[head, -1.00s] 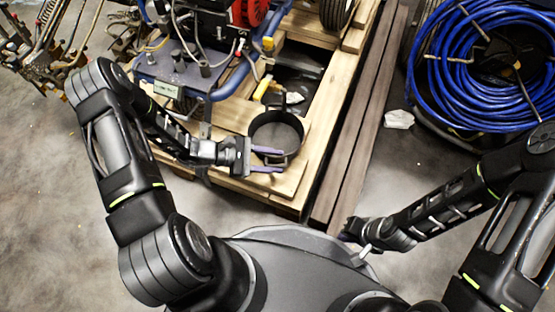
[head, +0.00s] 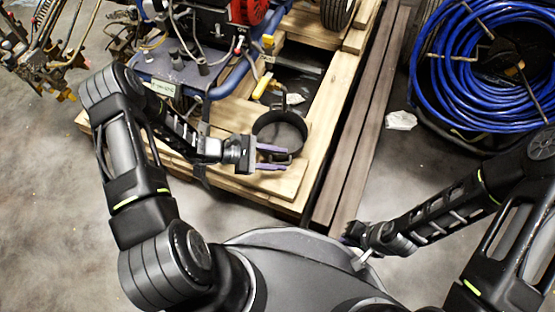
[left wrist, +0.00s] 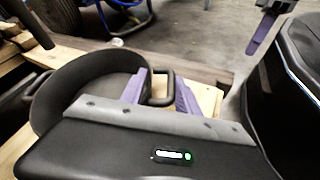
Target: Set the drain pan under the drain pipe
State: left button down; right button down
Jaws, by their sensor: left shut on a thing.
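The drain pan (head: 280,132) is a round black pan with a loop handle, on or just above the wooden pallet; I cannot tell which. My left gripper (head: 273,158) has its purple fingers shut on the pan's handle, on the pan's near side. In the left wrist view the handle (left wrist: 160,88) lies between the fingers (left wrist: 158,95), with the pan (left wrist: 85,85) to the left. A yellow-handled valve (head: 262,86) with a grey fitting, apparently the drain pipe, is just beyond the pan. My right gripper (head: 355,236) is low near the boards, its jaws unclear.
The line striper (head: 185,68) stands on the pallet (head: 258,185), behind and left of the pan. Long dark boards (head: 365,130) lie along the pallet's right side. A coil of blue hose (head: 485,65) is at the upper right. A crumpled white scrap (head: 401,120) lies on open floor.

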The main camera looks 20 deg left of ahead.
pick_arm(q)
jog(key=c, duration=0.9)
grip_release()
jog(key=shift+r, duration=0.1)
jog(key=shift+s+a+r, duration=0.15)
jog(key=shift+a+r, duration=0.05)
jog(key=shift+a, duration=0.25)
jog(key=p+v, duration=0.3)
jog(key=v, duration=0.8)
